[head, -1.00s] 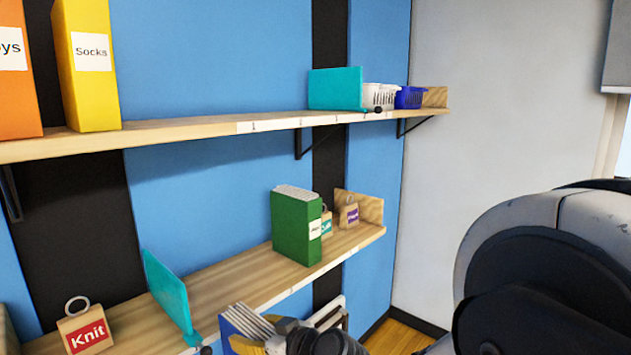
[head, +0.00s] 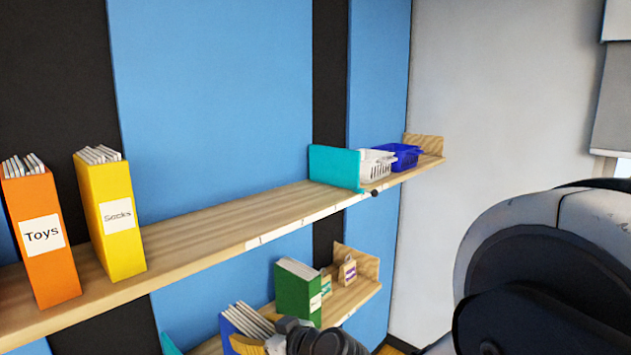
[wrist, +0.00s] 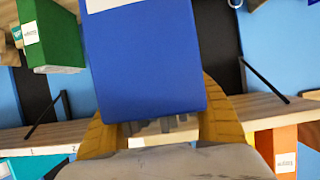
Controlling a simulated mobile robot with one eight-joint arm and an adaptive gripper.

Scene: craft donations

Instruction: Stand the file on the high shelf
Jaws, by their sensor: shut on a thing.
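A blue file (head: 232,328) with pale papers at its top shows at the bottom of the head view. My gripper (wrist: 155,125) is shut on the blue file, which also fills the middle of the wrist view (wrist: 145,60) between two yellow fingers. In the head view the gripper is partly behind a dark wrist part, and the file's lower part is cut off. The high shelf (head: 215,228) crosses the head view above the file. An orange Toys file (head: 55,275) and a yellow Socks file (head: 120,245) stand at its left.
A teal divider (head: 335,167), a white basket (head: 378,165) and a blue basket (head: 402,157) sit at the high shelf's right. The shelf between Socks and the divider is bare. A green file (head: 293,290) and tagged items stand on the lower shelf (head: 345,303).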

